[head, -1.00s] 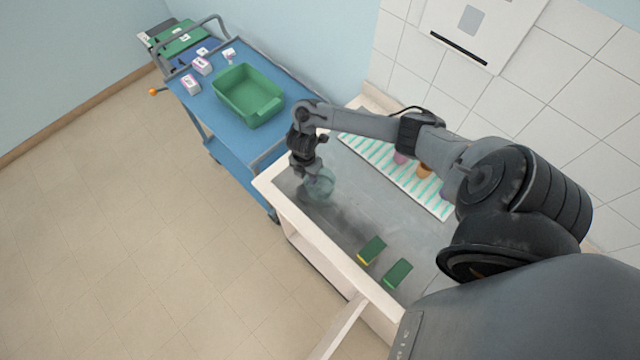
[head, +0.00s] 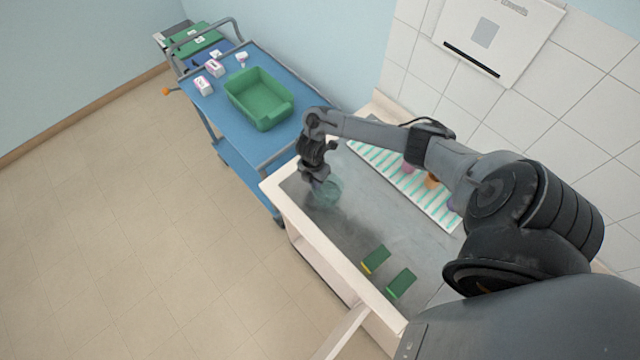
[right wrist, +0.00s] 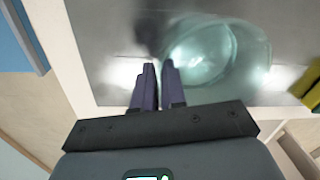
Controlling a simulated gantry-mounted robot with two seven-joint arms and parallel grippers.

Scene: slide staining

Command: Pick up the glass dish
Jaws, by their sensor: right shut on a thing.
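The glass dish (head: 328,192) is a clear, round, greenish bowl at the left end of the grey worktop. It also shows in the right wrist view (right wrist: 218,58), just beyond the fingers and to their right. My right gripper (head: 317,184) points down at the dish's near-left side. In the wrist view its two dark fingers (right wrist: 158,72) are close together at the dish's left rim, shut on it. I cannot tell whether the dish is clear of the worktop. My left gripper is not in view.
Two green blocks with yellow edges (head: 375,260) lie at the worktop's front. A white rack with teal stripes (head: 440,210) and small coloured items is along the wall. A blue cart (head: 245,140) to the left carries a green tray (head: 285,112) and several small boxes.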

